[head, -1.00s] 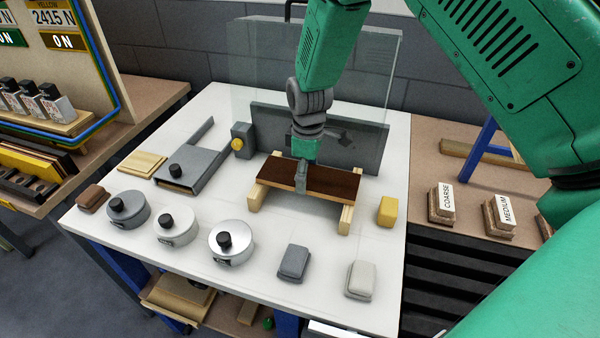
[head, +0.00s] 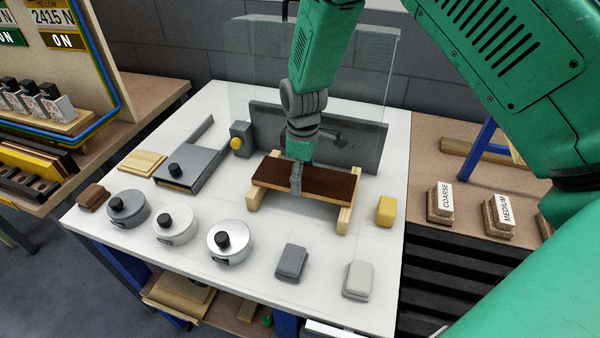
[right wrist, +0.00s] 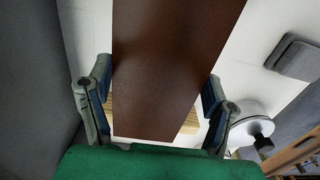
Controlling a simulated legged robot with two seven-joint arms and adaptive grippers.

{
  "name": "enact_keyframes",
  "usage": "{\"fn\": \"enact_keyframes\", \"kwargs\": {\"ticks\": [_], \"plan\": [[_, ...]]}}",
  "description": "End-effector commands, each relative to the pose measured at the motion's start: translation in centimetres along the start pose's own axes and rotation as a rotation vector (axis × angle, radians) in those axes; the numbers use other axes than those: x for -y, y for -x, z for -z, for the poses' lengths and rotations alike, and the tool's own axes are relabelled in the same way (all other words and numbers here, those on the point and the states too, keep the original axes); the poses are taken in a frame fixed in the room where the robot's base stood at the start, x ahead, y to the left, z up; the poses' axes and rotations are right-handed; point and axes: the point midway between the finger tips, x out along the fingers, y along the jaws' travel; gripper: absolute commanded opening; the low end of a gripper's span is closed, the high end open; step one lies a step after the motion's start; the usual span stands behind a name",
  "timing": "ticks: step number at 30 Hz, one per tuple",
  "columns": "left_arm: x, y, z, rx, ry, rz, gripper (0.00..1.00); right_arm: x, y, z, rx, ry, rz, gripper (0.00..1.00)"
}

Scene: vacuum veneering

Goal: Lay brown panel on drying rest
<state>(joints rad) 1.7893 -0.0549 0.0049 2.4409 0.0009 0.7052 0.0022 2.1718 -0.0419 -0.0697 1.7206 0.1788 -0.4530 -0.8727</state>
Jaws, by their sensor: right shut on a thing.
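The brown panel (head: 330,184) is a dark, flat board lying level over the pale wooden drying rest (head: 345,217), a pair of bars on the white table. Its ends reach over both bars; I cannot tell whether it touches them or is just above. My right gripper (head: 296,182) points down and is shut on the panel across its width, left of its middle. In the right wrist view the panel (right wrist: 170,60) runs between the two fingers (right wrist: 158,95), and a piece of pale wood shows beneath it. My left gripper is not in view.
A grey upright plate (head: 350,145) and a clear screen stand behind the rest. Round lidded pots (head: 231,241), a grey block (head: 291,262), a white block (head: 359,280) and a yellow block (head: 386,210) stand in front and to the right. A grey press-like fixture (head: 190,168) is left.

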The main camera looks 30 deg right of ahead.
Motion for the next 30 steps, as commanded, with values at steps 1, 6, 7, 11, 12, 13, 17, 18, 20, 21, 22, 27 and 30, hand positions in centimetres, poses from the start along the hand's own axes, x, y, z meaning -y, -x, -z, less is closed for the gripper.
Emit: {"fn": "enact_keyframes", "kwargs": {"ticks": [1, 6, 7, 11, 12, 13, 17, 18, 20, 21, 22, 27, 30], "plan": [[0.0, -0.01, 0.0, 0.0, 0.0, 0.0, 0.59, 0.15, 0.09, 0.17, 0.001, 0.002, -0.002, 0.41], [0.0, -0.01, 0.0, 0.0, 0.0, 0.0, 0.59, 0.39, 0.2, 0.37, 0.003, 0.003, -0.005, 0.41], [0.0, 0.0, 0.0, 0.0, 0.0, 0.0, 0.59, 0.42, 0.22, 0.4, 0.003, 0.003, -0.005, 0.41], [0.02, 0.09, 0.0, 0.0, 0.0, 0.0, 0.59, 0.31, 0.2, 0.31, 0.002, 0.002, -0.004, 0.41], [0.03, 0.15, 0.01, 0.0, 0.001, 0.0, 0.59, 0.2, 0.17, 0.22, 0.001, 0.002, -0.003, 0.41], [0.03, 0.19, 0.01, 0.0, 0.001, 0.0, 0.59, 0.09, 0.13, 0.13, 0.0, 0.001, -0.003, 0.41], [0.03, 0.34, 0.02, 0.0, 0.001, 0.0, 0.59, -0.3, -0.04, -0.18, -0.004, 0.001, 0.0, 0.41], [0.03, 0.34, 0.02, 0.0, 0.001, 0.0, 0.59, -0.39, -0.1, -0.25, -0.005, 0.001, 0.001, 0.41], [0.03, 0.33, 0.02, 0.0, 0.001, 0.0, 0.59, -0.48, -0.16, -0.32, -0.006, 0.001, 0.001, 0.41], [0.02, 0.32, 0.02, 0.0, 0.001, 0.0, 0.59, -0.51, -0.18, -0.35, -0.006, 0.001, 0.001, 0.41], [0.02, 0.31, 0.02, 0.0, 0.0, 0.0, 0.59, -0.52, -0.18, -0.36, -0.006, 0.001, 0.001, 0.41], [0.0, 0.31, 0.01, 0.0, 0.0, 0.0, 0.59, -0.33, -0.09, -0.19, -0.005, 0.001, -0.001, 0.99], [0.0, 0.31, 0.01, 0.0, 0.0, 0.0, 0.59, -0.27, -0.06, -0.14, -0.004, 0.001, -0.001, 0.99]]}}
